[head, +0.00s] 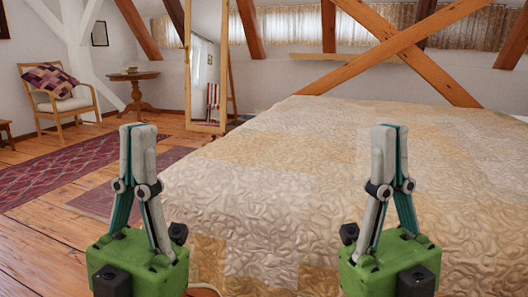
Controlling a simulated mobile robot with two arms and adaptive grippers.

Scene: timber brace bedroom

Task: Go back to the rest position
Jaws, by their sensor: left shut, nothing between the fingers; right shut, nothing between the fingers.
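My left gripper (138,130) stands upright in the lower left of the head view, with its fingers together and empty. My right gripper (388,130) stands upright in the lower right, also with its fingers together and empty. Both point upward at about the same height, side by side with a wide gap between them. In the picture they overlap the near part of the bed; whether either touches it cannot be told.
A large bed with a quilted cover (300,170) fills the middle and right. An armchair (62,100), a small round table (135,88) and a standing mirror (207,75) are at the back left. Rugs (70,165) lie on the wooden floor. Crossed timber beams (400,45) stand behind the bed.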

